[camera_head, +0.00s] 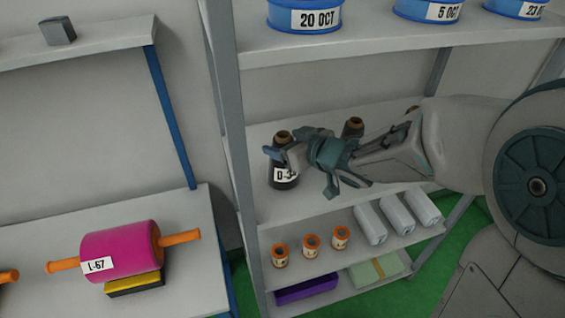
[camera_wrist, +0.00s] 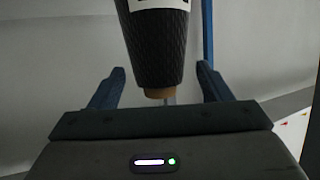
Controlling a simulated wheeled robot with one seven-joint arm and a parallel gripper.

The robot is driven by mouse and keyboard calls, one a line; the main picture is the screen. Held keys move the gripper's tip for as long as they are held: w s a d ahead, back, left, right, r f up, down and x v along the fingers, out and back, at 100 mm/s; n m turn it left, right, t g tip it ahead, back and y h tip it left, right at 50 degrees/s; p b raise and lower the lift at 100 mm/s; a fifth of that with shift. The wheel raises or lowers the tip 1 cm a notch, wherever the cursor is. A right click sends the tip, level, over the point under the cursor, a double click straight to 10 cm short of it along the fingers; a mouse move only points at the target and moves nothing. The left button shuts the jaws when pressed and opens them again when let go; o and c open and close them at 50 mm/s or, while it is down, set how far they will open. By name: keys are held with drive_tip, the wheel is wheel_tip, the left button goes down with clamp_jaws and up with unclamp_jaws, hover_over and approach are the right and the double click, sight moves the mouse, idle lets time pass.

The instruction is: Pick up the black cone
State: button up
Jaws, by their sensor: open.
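The black cone (camera_head: 285,184) stands upright on the middle shelf, with a brown tip and a white label that is partly covered. My gripper (camera_head: 300,171) reaches in from the right, with its fingers spread around the cone's near right side. In the wrist view the dark textured cone (camera_wrist: 158,52) shows upside down, its brown tip low in the picture. It lies between the two blue fingers of my gripper (camera_wrist: 158,88), with visible gaps on both sides. My gripper is open and holds nothing.
Another dark cone with a brown top (camera_head: 352,127) stands behind my arm. Blue tubs (camera_head: 305,17) sit on the shelf above. A grey shelf post (camera_head: 232,130) rises left of the cone.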

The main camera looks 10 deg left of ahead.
drive_tip(key=x, duration=0.3)
drive_tip(key=shift+w+a, duration=0.15)
drive_tip(key=c, duration=1.4)
drive_tip(key=shift+c, duration=0.8)
